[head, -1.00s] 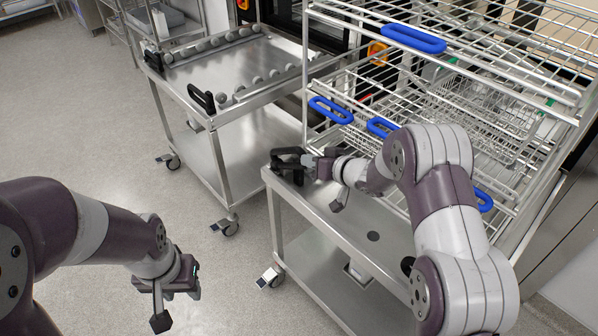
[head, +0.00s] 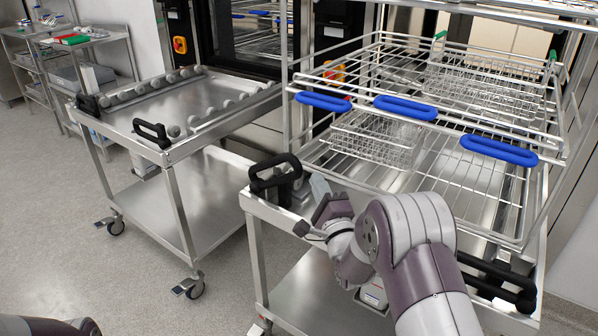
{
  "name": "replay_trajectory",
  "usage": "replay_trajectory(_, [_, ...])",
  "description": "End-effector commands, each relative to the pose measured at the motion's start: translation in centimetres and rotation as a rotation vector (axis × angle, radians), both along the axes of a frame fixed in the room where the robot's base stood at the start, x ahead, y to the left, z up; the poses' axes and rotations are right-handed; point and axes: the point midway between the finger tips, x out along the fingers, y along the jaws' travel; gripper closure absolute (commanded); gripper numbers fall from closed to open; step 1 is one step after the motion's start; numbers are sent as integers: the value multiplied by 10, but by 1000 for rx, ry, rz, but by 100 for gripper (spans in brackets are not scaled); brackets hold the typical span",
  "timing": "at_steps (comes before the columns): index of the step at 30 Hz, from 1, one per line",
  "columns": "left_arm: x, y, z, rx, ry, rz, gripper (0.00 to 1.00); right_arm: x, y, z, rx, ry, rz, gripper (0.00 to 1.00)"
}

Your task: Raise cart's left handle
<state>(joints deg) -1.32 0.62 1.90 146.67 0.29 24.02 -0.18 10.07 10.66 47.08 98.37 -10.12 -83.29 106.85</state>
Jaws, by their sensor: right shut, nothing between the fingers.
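The near steel cart (head: 250,205) stands under the wire rack. Its left handle, a black loop (head: 275,172), stands up at a slant above its black mount on the cart's front left corner. Its right handle (head: 497,282) is a black loop lying lower, partly behind my right arm. My right gripper (head: 316,212) is shut and empty just right of the left handle and a little below it in the picture, seemingly apart from it. The wrist partly hides its fingers. My left gripper is out of view; only a bit of that arm shows at the bottom left.
A second steel cart (head: 160,107) with rollers and black handles stands to the left. Wire racks with blue handles (head: 405,108) overhang the near cart. A shelf unit (head: 75,75) stands at the back left. Open floor (head: 60,220) lies at the left front.

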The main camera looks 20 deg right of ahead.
Motion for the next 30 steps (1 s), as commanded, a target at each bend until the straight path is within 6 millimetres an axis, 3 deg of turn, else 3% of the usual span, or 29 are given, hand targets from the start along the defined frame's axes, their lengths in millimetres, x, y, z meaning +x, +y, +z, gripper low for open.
replay_trajectory(3, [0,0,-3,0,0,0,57,23,0,6,-1,-1,0,100])
replay_trajectory(9, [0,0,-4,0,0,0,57,41,22,17,-2,0,2,100])
replay_trajectory(24, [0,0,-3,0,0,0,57,47,28,21,-2,2,1,100])
replay_trajectory(30, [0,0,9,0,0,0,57,50,31,30,-24,28,2,100])
